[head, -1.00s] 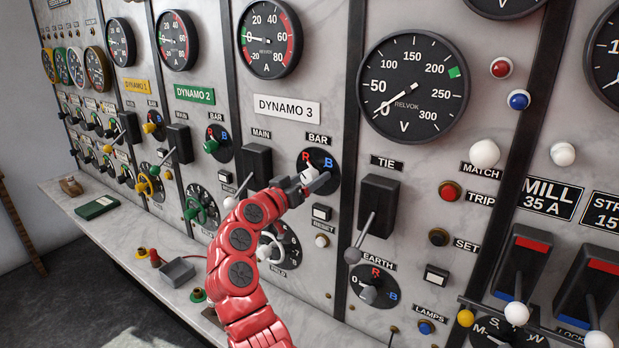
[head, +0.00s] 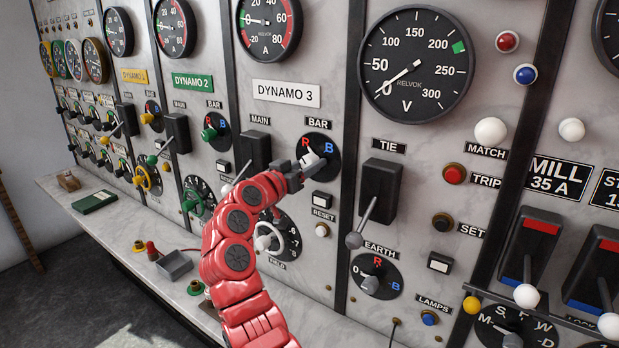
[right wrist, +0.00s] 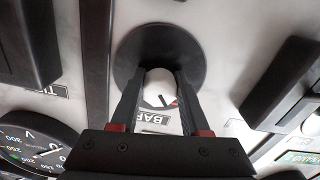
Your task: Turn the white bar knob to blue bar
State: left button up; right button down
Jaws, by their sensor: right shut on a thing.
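The white bar knob (head: 309,160) sits on a black round dial (head: 325,146) under the BAR label, in the DYNAMO 3 panel. The dial carries a red R at upper left and a blue B at right. My right gripper (head: 305,170) is at the knob, shut on it. In the right wrist view the white knob (right wrist: 159,86) lies between the two black fingers, its dark pointer line toward a red mark beside the upside-down BAR label. The blue mark is hidden there. My left gripper is not in view.
The black MAIN switch (head: 256,152) stands left of the knob, and the TIE switch (head: 379,190) with its lever stands right. A RESET button (head: 322,230) and the white field handwheel (head: 268,238) are below. A shelf (head: 110,225) runs along the panel.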

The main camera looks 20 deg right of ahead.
jog(key=m+b, duration=0.2)
jog(key=b, duration=0.2)
jog(key=m+b, duration=0.2)
jog(key=b, duration=0.2)
jog(key=shift+f+b, duration=0.3)
jog(key=shift+f, duration=0.05)
jog(key=shift+r+m+b, duration=0.2)
jog(key=shift+m+b, duration=0.4)
jog(key=shift+m, duration=0.4)
jog(key=shift+w+a+r+m+b, duration=0.1)
jog(key=shift+m+b, duration=0.2)
jog(key=shift+m, duration=0.6)
jog(key=m, duration=0.2)
jog(key=shift+m, duration=0.4)
jog(key=m, duration=0.5)
jog(key=shift+r+m, duration=0.1)
jog(key=shift+m, duration=0.3)
jog(key=shift+w, duration=0.1)
jog(key=shift+c, duration=1.9)
grip_release()
jog(key=shift+a, duration=0.1)
